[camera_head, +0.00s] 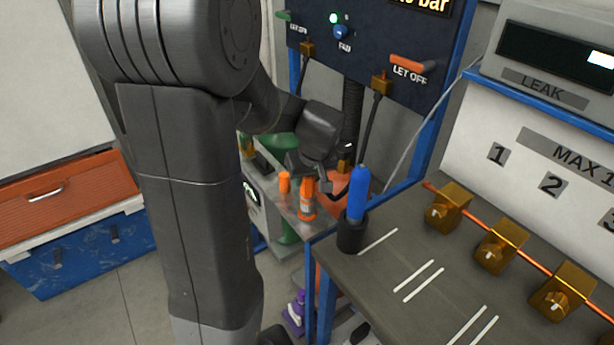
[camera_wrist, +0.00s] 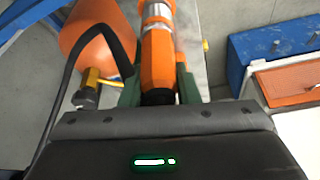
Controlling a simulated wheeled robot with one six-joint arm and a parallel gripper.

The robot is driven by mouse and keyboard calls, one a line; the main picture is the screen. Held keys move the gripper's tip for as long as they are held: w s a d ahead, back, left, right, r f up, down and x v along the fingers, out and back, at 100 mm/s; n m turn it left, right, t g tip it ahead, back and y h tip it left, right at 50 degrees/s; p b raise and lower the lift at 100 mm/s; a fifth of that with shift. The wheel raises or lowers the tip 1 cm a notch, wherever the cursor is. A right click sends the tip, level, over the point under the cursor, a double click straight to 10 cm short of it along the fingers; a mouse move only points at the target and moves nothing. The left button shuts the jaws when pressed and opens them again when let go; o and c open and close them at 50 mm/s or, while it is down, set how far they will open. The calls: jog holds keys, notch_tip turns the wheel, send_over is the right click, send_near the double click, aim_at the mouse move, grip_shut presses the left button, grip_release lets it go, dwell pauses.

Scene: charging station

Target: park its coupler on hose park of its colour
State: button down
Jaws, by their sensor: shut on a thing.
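My gripper (camera_head: 308,184) is shut on an orange coupler (camera_head: 307,207), which hangs below the jaws over a narrow grey shelf (camera_head: 270,185). In the wrist view the orange coupler (camera_wrist: 157,62) lies between the two green fingers of my gripper (camera_wrist: 158,88), with a pale band and more orange at its far end. A second, smaller orange piece (camera_head: 285,184) stands on the shelf just left of the coupler. I cannot tell whether the coupler touches a hose park. A black hose (camera_wrist: 75,60) curves beside the gripper.
A dark panel (camera_head: 365,50) with levers rises behind. At right, a bench (camera_head: 400,300) carries a blue tool in a black holder (camera_head: 351,235) and several brass blocks (camera_head: 500,247). A blue chest (camera_head: 90,250) stands at left.

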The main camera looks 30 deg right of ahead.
jog(key=shift+f+b, duration=0.45)
jog(key=shift+f, duration=0.15)
jog(key=c, duration=1)
grip_release()
jog(key=p+v, duration=0.1)
jog(key=v, duration=1.3)
jog(key=shift+w, duration=0.1)
jog(key=shift+f, duration=0.1)
jog(key=b+x, duration=0.1)
jog(key=x, duration=1.2)
jog(key=shift+f, duration=0.35)
jog(key=shift+r+p, duration=0.35)
